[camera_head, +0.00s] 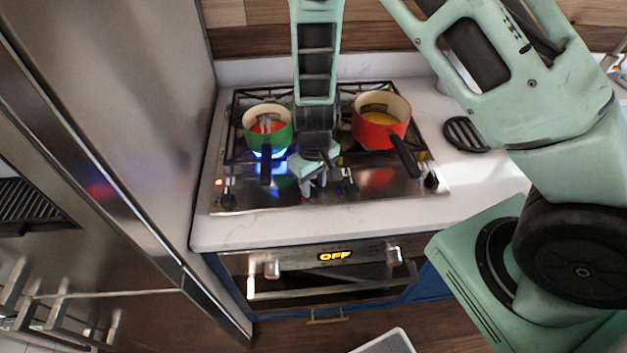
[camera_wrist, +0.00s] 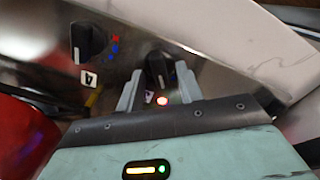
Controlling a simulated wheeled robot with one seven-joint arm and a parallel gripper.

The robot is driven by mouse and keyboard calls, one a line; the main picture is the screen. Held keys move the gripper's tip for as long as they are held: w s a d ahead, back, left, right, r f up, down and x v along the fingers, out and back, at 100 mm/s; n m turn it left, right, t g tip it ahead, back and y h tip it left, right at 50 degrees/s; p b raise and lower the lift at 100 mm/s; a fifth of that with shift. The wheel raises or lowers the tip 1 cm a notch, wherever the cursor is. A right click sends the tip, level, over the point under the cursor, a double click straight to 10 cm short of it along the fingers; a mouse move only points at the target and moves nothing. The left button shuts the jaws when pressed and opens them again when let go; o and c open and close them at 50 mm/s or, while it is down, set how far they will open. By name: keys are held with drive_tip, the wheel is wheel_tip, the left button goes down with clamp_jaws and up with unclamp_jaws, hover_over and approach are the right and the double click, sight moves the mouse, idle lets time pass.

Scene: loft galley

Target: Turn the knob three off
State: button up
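In the wrist view, a black knob (camera_wrist: 155,68) sits between the two fingertips of my gripper (camera_wrist: 158,82). The fingers are apart, one on each side; whether they touch it I cannot tell. A lit red light (camera_wrist: 162,100) and a partly hidden label are beside this knob. Another black knob (camera_wrist: 88,43), labelled 4, is to its left, with red and blue marks around it. In the head view, my gripper (camera_head: 316,184) is low over the front middle of the steel cooktop (camera_head: 385,192) and hides part of the knob row.
A green pot (camera_head: 280,136) stands at the left over a blue flame (camera_head: 279,154). A red pot (camera_head: 375,137) stands at the right, its black handle (camera_head: 405,156) pointing forward. A black trivet (camera_head: 465,134) lies on the counter. The oven display (camera_head: 335,255) reads OFF.

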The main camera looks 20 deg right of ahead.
drive_tip(key=shift+c, duration=0.3)
clamp_jaws()
drive_tip(key=m, duration=0.3)
drive_tip(key=shift+r+m, duration=0.1)
drive_tip(key=shift+m, duration=0.2)
drive_tip(key=shift+d+m+p, duration=0.15)
drive_tip(key=shift+m+p, duration=0.25)
drive_tip(key=shift+m, duration=1.3)
drive_tip(key=shift+w, duration=0.1)
drive_tip(key=shift+o, duration=0.3)
unclamp_jaws()
